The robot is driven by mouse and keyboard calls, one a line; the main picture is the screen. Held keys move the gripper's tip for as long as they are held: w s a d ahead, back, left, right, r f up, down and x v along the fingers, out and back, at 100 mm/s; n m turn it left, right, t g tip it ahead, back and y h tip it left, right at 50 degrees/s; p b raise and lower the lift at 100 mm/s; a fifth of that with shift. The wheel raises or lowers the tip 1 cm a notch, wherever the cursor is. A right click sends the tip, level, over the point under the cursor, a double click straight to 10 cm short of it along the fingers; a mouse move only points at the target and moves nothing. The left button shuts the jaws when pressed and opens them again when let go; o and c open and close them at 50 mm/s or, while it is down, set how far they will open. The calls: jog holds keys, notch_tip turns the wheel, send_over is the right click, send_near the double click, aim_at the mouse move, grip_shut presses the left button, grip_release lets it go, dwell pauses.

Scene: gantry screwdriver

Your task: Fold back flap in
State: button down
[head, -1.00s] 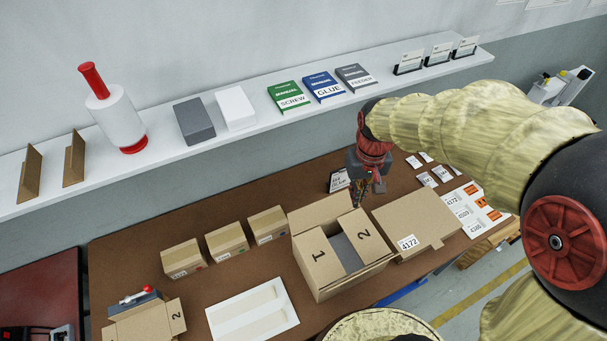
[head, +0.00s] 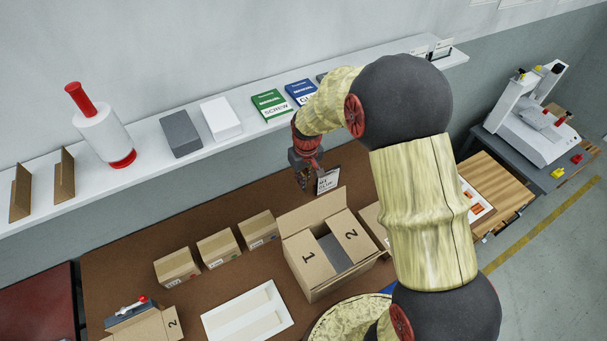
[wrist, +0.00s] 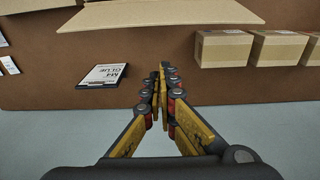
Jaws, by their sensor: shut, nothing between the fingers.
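The open cardboard box (head: 318,277) stands on the brown table. Its side flaps 1 (head: 308,257) and 2 (head: 350,234) are folded inward, with a gap between them showing something grey inside. The back flap (head: 314,212) stands up and leans outward along the rear edge. It also shows at the top of the wrist view (wrist: 165,14), unfolded. My gripper (head: 304,187) is behind the box, apart from the flap, pointing down toward the table. In the wrist view my gripper (wrist: 160,75) has its fingertips together and empty, below the flap in the picture.
Several small cartons (head: 218,248) sit left of the box. A white tray (head: 247,309) lies in front. A shelf (head: 150,158) runs along the wall behind.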

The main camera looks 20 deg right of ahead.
aim_at(314, 212)
jog(key=shift+s+d+f, duration=0.1)
jog(key=shift+s+f, duration=0.2)
jog(key=shift+s, duration=0.3)
jog(key=shift+s+d+f, duration=0.15)
jog(key=shift+s+f, duration=0.2)
jog(key=shift+s, duration=0.2)
jog(key=shift+s+d+f, duration=0.1)
jog(key=shift+s+f, duration=0.2)
jog(key=shift+s, duration=0.3)
jog(key=shift+s+b, duration=0.1)
jog(key=shift+b, duration=0.2)
